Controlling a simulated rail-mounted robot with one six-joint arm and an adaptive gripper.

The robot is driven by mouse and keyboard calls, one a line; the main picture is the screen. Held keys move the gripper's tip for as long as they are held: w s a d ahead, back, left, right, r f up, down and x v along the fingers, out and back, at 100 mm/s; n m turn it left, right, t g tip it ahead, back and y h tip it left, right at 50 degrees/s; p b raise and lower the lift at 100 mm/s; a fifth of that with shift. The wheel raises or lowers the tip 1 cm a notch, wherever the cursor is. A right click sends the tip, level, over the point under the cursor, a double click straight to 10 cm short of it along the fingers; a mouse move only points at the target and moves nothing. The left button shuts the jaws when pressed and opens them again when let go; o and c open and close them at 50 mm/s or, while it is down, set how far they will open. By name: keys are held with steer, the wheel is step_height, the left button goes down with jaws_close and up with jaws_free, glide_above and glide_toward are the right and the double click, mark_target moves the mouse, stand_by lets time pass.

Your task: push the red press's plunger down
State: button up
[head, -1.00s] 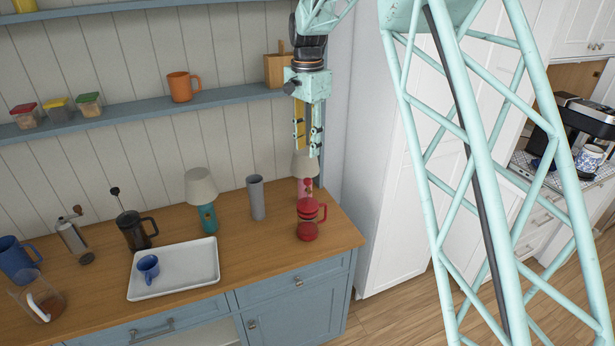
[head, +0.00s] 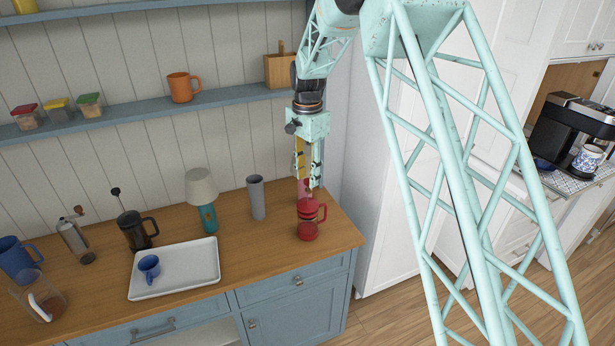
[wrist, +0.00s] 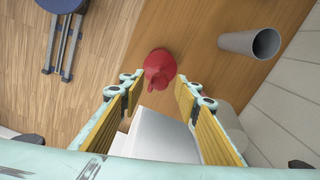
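The red press (head: 308,220) stands upright near the right end of the wooden counter, its handle to the right. In the wrist view the red press (wrist: 158,68) shows from above, just beyond and between the fingertips. My gripper (head: 309,184) points down just above the press; the head view does not clearly show whether it touches the plunger. The plunger's knob and rod are largely masked by the fingers in the head view. In the wrist view my gripper (wrist: 155,80) has its two fingers apart with nothing held between them.
A teal lamp (head: 207,217), a white tray (head: 195,268) with a blue cup, and a black press (head: 133,233) are farther left. The shelf (head: 225,97) runs above.

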mark_target(308, 203)
steer(key=shift+f, duration=0.25)
jaws_close()
steer(key=shift+s+f+b, duration=0.15)
steer(key=shift+f+b, duration=1.35)
steer(key=shift+f, duration=2.05)
steer(key=shift+c, duration=0.4)
jaws_free()
steer(key=shift+f, duration=0.15)
steer(key=shift+o, duration=0.4)
steer(key=shift+r, duration=0.25)
